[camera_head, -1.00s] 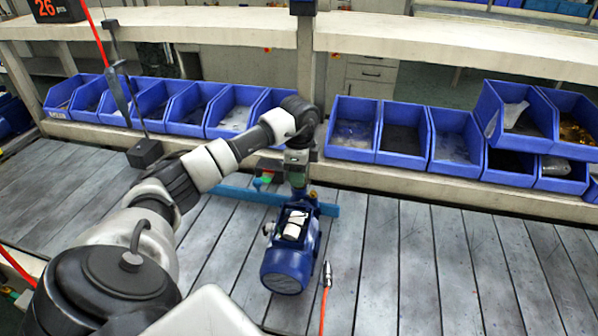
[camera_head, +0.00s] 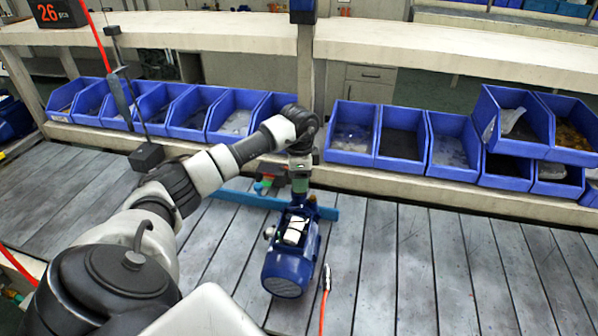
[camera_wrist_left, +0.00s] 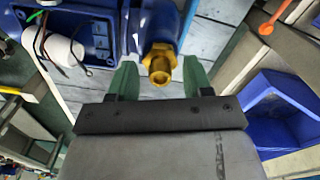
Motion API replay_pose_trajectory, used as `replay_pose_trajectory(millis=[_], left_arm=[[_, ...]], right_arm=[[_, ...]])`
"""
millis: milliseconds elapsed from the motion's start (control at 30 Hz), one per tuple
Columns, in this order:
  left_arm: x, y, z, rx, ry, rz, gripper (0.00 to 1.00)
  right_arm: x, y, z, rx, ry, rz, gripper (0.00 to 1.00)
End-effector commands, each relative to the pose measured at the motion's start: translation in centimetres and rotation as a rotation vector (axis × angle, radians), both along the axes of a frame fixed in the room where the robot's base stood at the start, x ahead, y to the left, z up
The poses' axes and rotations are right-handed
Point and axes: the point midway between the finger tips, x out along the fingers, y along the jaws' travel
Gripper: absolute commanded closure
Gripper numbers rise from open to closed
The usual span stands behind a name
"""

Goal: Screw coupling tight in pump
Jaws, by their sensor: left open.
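The blue pump (camera_head: 291,258) lies on the grey slatted table in the head view. Its open box shows a white cylinder and wires, also seen in the left wrist view, where part of the pump body (camera_wrist_left: 97,32) fills the top. A brass coupling (camera_wrist_left: 159,64) with a hex part sits at the pump's port in that view. My left gripper (camera_wrist_left: 160,78) is open, with one green finger on each side of the coupling and visible gaps on both sides. My right gripper is not in view.
A blue bar (camera_head: 240,198) lies across the table behind the pump. A red hose with a metal end (camera_head: 326,278) lies right of the pump. Blue bins (camera_head: 352,132) line the back shelf, some stacked at right. The table's right side is clear.

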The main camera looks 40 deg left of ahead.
Motion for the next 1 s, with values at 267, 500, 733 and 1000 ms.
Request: replay_pose_trajectory(millis=[267, 500, 733, 1000], left_arm=[[0.0, 0.0, -0.1, 0.000, 0.000, 0.019, 0.50], [0.0, 0.0, 0.3, 0.000, 0.001, 0.236, 0.50], [0.0, 0.0, -0.1, 0.000, 0.000, 0.319, 0.50], [0.0, 0.0, 0.0, 0.001, 0.001, 0.316, 0.50]], right_arm=[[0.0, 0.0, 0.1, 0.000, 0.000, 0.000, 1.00], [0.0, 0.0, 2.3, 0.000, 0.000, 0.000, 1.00], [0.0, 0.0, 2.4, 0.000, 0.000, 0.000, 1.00], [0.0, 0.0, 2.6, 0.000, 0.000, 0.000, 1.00]])
